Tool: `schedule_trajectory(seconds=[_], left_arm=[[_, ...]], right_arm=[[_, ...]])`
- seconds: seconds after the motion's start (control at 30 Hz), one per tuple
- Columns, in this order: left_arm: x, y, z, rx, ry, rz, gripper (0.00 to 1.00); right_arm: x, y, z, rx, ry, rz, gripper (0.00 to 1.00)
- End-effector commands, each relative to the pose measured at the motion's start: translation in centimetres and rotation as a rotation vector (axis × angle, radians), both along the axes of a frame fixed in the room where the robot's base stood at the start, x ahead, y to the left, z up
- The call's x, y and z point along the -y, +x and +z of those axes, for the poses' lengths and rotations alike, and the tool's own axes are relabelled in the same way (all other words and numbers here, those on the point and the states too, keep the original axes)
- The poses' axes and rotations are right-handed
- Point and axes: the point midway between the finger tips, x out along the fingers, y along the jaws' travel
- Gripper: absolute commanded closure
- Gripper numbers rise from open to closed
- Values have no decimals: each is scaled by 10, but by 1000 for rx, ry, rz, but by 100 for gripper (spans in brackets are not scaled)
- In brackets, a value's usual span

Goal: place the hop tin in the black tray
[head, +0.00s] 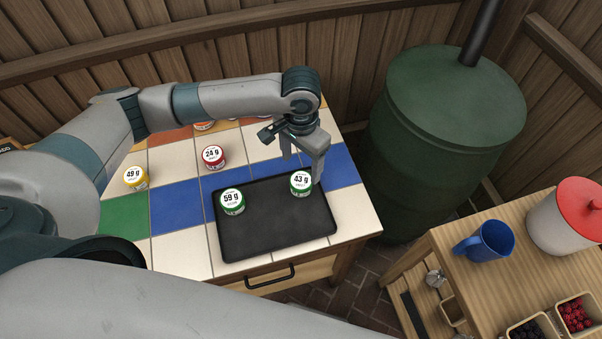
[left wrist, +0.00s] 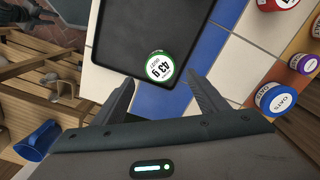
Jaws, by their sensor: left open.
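The black tray (head: 270,235) lies on the tiled table top, and part of it shows in the left wrist view (left wrist: 125,40). Two green-banded tins with white lids stand in it: one marked 59 g (head: 232,201) at the left, one marked 43 g (head: 301,183) at the right back corner. The smaller words on their labels are too small to read. My left gripper (head: 302,168) is open and empty at the 43 g tin. In the left wrist view the 43 g tin (left wrist: 160,66) lies just beyond the fingertips, between their lines.
A red tin marked 24 g (head: 214,156) and a yellow tin marked 49 g (head: 136,177) stand left of the tray. A green barrel (head: 440,130) is at the right, beside a wooden cart with a blue mug (head: 490,241).

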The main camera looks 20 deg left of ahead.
Motion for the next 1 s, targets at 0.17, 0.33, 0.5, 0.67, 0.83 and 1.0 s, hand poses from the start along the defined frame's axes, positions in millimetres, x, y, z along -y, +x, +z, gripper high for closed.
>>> schedule_trajectory(seconds=[0.17, 0.33, 0.5, 0.67, 0.83, 1.0], left_arm=[[0, 0, 23, 2, -1, -1, 33], [0, 0, 32, 0, 1, 0, 33], [0, 0, 34, 0, 1, 0, 33], [0, 0, 33, -1, 0, -1, 33], [0, 0, 33, -1, 0, -1, 33], [0, 0, 33, -1, 0, -1, 33]], right_arm=[[2, 0, -6, -1, -2, 1, 69], [4, 0, -7, 0, -3, 2, 69], [3, 0, -7, 0, -3, 2, 69], [3, 0, -7, 0, -3, 2, 69], [3, 0, -7, 0, -3, 2, 69], [1, -2, -7, -2, -1, 1, 69]])
